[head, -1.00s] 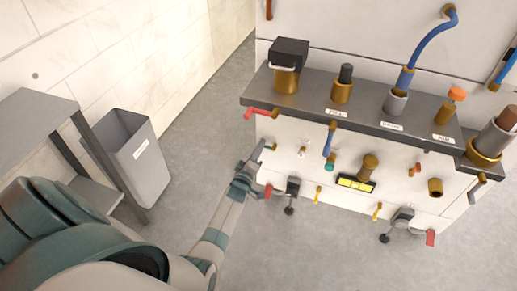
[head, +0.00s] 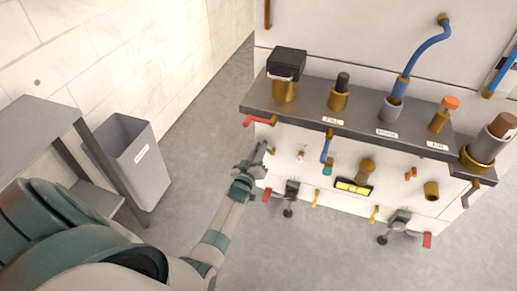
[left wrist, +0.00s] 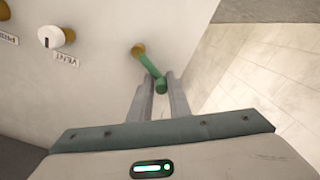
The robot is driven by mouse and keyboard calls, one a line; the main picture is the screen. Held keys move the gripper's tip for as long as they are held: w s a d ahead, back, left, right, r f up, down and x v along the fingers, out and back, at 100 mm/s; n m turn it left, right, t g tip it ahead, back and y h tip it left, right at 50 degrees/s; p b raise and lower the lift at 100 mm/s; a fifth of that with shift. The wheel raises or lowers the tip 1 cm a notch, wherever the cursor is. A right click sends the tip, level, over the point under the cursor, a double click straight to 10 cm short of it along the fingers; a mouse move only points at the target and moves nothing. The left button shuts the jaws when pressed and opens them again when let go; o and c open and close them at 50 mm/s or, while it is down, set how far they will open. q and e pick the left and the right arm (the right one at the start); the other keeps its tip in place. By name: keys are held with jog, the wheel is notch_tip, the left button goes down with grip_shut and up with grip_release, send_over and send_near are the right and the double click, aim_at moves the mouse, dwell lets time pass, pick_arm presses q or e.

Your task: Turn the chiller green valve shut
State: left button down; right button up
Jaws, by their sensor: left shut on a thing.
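The green valve (left wrist: 152,66) is a bar handle on a brass stem (left wrist: 138,50) in the white panel, seen in the left wrist view. The handle slants down and right from the stem. My left gripper (left wrist: 160,84) is shut on its free end, with one finger on each side. In the head view my left gripper (head: 257,158) is at the left end of the machine's front, and the green handle is mostly hidden there. My right gripper is not in view.
A white vent knob (left wrist: 50,38) is left of the valve in the wrist view. A red handle (head: 261,121) sits above my left gripper in the head view, and another red handle (head: 267,195) below. A grey bin (head: 130,160) stands left on open floor.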

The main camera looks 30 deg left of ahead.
pick_arm(q)
jog(key=m, duration=0.2)
jog(key=d+r+m, duration=0.1)
jog(key=m, duration=0.2)
jog(key=d+m, duration=0.1)
jog(key=m, duration=0.1)
jog(key=shift+w+d+r+p, duration=0.15)
jog(key=shift+d+r+p, duration=0.15)
jog(key=shift+p, duration=0.1)
jog(key=m, duration=0.1)
jog(key=d+m, duration=0.1)
jog(key=shift+w+r+m, duration=0.15)
jog(key=shift+m, duration=0.25)
jog(key=shift+d+m, duration=0.2)
jog(key=shift+m, duration=0.4)
jog(key=shift+d+m, duration=0.15)
jog(key=shift+m, duration=0.15)
jog(key=shift+w, duration=0.1)
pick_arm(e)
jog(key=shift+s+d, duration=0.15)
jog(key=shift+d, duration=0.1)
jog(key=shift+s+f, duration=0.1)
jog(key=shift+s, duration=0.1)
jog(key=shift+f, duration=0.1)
